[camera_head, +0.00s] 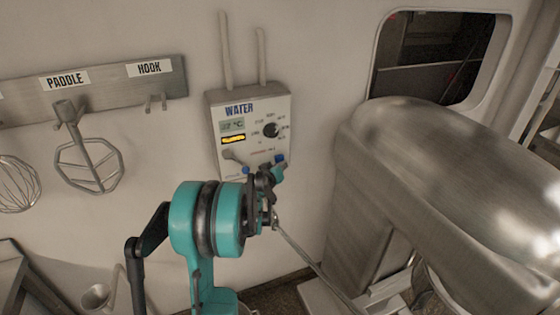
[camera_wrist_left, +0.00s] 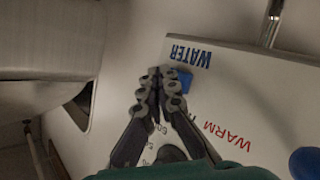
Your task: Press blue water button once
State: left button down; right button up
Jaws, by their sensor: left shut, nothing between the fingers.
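A pale WATER control panel (camera_head: 218,108) is fixed to the wall in the head view. In the left wrist view, my left gripper (camera_wrist_left: 160,76) is shut and empty. Its fingertips are at the blue button (camera_wrist_left: 183,81), which is partly hidden behind one finger beside the blue WATER lettering. I cannot tell whether they touch. My right gripper is not in view.
The panel also has a dark knob (camera_head: 271,130), a display (camera_head: 232,125) and a second blue part (camera_head: 246,170). A large metal mixer (camera_head: 420,150) stands close on the right. A whisk and a paddle (camera_head: 88,160) hang on a rack at the left.

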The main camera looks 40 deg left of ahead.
pick_arm(q)
jog(key=shift+a, duration=0.15)
dwell(0.4)
jog(key=shift+w+a, duration=0.2)
jog(key=shift+a, duration=0.05)
jog(key=shift+w+a, duration=0.25)
jog(key=shift+a, duration=0.2)
dwell(0.8)
dwell(0.4)
jog(key=shift+s+d+b, duration=0.35)
jog(key=shift+s+d, duration=0.1)
jog(key=shift+d, duration=0.35)
jog(key=d, duration=0.1)
jog(key=s+d, duration=0.1)
jog(key=d, duration=0.1)
jog(key=s+d, duration=0.1)
jog(key=shift+s+d, duration=0.15)
jog(key=shift+d, duration=0.1)
dwell(0.7)
